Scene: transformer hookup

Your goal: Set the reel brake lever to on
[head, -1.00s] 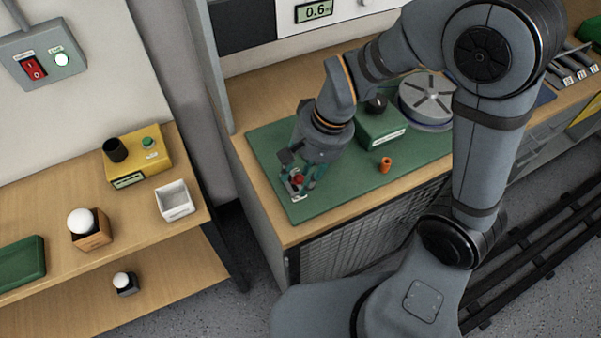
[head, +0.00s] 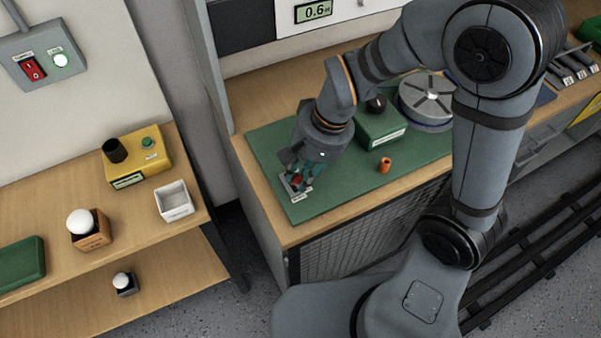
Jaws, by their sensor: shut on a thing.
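The reel brake lever's red part (head: 295,181) shows at the front left of the green mat (head: 345,195), on a small light base plate with a label (head: 301,196). My gripper (head: 299,182) reaches down over it, its fingers closed around the red part. The fingers hide most of the lever, so I cannot tell which position it is in. The reel (head: 427,98), a grey disc with spokes above a blue rim, stands at the back right of the mat.
A green box with a black knob (head: 379,128) stands between my gripper and the reel. A small orange cylinder (head: 385,165) stands on the mat before it. A bench at the left holds a yellow box (head: 150,163) and a white tray (head: 174,202).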

